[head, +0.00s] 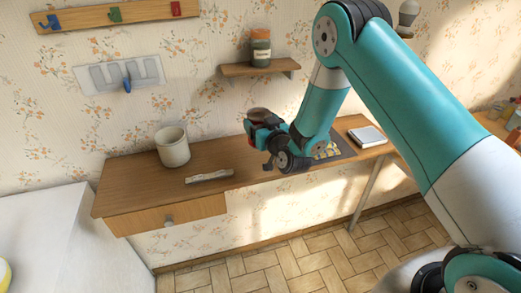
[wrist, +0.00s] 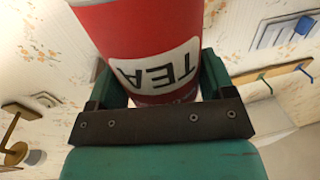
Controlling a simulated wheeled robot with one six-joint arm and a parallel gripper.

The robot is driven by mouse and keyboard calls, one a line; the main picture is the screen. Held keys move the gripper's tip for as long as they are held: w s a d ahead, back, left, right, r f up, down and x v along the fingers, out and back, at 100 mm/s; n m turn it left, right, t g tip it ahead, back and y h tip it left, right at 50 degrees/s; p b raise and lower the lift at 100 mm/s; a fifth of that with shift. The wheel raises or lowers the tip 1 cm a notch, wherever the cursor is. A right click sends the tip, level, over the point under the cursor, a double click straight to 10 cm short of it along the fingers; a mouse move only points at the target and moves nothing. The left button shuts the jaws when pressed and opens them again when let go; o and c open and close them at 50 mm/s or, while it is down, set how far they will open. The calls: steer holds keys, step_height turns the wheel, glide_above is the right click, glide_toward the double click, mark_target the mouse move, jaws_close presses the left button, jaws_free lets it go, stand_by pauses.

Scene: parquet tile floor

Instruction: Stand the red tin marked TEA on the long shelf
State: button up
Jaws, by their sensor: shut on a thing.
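The red tin (wrist: 150,40) has a white label reading TEA, upside down in the wrist view. My gripper (wrist: 158,88) is shut on it, with a green finger on either side. In the head view my gripper (head: 266,133) is in the air above the long wooden surface (head: 135,185), which has a drawer and runs along the wall. The tin is mostly hidden there by my gripper, with only a small dark and reddish part showing. A short wall shelf (head: 235,70) is higher up, behind my gripper.
A jar (head: 260,48) stands on the short shelf. A hook rail (head: 118,14) and grey panel (head: 118,75) hang left.

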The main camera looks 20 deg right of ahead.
steer(key=shift+f+b, duration=0.4)
steer(key=shift+f, duration=2.15)
steer(key=shift+f, duration=0.1)
